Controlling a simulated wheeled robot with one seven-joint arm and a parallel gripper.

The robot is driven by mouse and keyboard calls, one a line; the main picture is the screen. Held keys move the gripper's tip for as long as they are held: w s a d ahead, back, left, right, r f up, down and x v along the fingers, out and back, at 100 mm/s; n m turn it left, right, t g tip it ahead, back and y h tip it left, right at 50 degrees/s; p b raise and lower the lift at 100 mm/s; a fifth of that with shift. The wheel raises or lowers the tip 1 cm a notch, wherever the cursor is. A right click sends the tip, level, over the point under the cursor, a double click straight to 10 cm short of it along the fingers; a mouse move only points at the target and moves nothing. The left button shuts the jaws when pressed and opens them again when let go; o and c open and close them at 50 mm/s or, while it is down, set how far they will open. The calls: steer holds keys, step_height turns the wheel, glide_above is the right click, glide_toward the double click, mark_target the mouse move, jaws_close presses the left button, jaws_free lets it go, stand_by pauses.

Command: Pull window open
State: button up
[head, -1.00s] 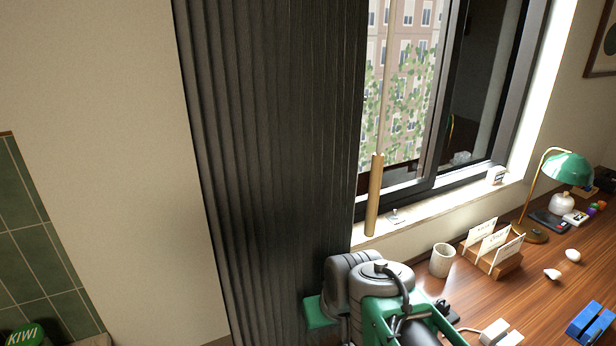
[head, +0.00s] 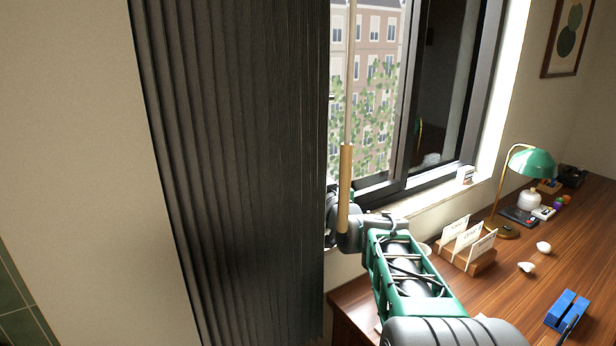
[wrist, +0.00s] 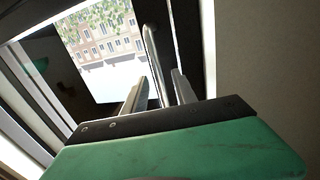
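The window (head: 400,150) has a dark frame, with a bright pane at left showing a building and foliage and a dark pane at right. In the wrist view its dark frame (wrist: 200,60) carries a slim metal handle (wrist: 150,50). My gripper (wrist: 160,78) is open, with one finger on each side of the handle bar. Small gaps seem to show between bar and fingers; I cannot tell whether either touches. In the head view my gripper is hidden behind the curtain edge and my own arm.
A dark pleated curtain (head: 230,180) covers the window's left side. A wooden rod (head: 345,185) hangs at its edge, close in front of my wrist. On the desk (head: 500,285) stand a card holder (head: 468,255), a green lamp (head: 533,162) and a blue object (head: 567,310).

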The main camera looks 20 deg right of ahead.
steer(key=shift+w, duration=0.9)
steer(key=shift+c, duration=0.2)
jaws_close()
stand_by(0.5)
